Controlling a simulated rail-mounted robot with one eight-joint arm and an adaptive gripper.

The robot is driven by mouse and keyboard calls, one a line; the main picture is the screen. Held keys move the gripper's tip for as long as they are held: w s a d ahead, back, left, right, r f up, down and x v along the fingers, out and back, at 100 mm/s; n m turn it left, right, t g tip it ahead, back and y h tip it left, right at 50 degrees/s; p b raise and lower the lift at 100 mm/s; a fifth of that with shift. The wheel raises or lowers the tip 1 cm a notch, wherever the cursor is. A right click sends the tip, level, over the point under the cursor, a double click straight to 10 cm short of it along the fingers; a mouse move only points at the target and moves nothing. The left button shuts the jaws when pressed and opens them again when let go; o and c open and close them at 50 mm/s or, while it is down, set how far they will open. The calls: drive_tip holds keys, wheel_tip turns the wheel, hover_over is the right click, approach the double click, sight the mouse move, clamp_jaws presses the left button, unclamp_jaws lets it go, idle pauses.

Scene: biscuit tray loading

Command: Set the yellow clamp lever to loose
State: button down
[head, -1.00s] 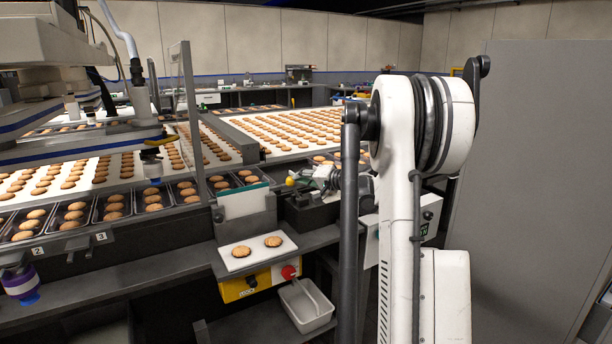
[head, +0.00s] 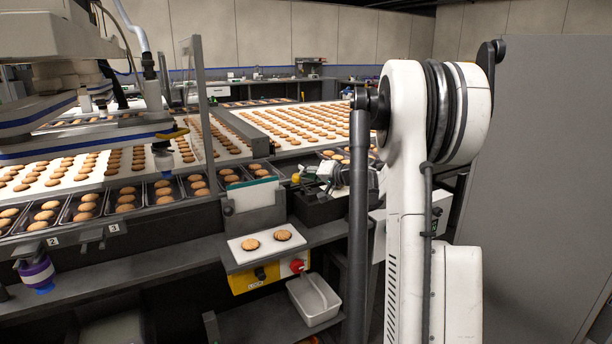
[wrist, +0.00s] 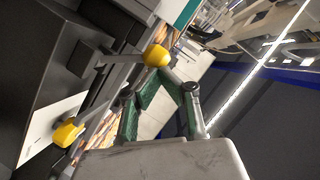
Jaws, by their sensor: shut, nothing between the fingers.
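In the wrist view a yellow ball knob (wrist: 158,55) sits on the end of a grey rod, just beyond my fingertips. A second yellow knob (wrist: 67,132) is lower left, beside a white labelled surface. I cannot tell for certain which one is the clamp lever, nor read its setting. My gripper (wrist: 166,76) has green-sided fingers that come together, shut and empty, close to the ball knob; whether they touch it is unclear. In the head view a small yellow knob (head: 295,178) shows just left of my gripper (head: 322,174), above a dark fixture (head: 318,208).
A white plate (head: 240,262) with two biscuits sits on a yellow box with a red button (head: 298,266). A grey bin (head: 313,300) is below. Biscuit trays and conveyors fill the left and back. A tall grey panel (head: 540,190) stands at right.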

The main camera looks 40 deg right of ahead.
drive_tip(key=d+r+p+v, duration=0.1)
drive_tip(key=d+p+v, duration=0.1)
drive_tip(key=v, duration=1.1)
drive_tip(key=shift+w+r+p, duration=0.2)
drive_tip(key=shift+w+p, duration=0.1)
drive_tip(key=shift+w, duration=0.05)
drive_tip(key=shift+d, duration=0.15)
drive_tip(key=s+a+r+n+g+y+p, duration=0.15)
drive_tip(key=a+n+g, duration=0.3)
drive_tip(key=a, duration=2.55)
drive_tip(key=s+a+f+n+g+h, duration=0.1)
drive_tip(key=s+a+f+n, duration=0.1)
drive_tip(key=s+a, duration=0.7)
drive_tip(key=s+a+f+n+g+h, duration=0.1)
drive_tip(key=s+a+f+n+g, duration=0.1)
drive_tip(key=s+a, duration=0.8)
drive_tip(key=shift+s+f+h+p, duration=0.4)
drive_tip(key=shift+s+f, duration=0.1)
drive_tip(key=shift+s, duration=0.3)
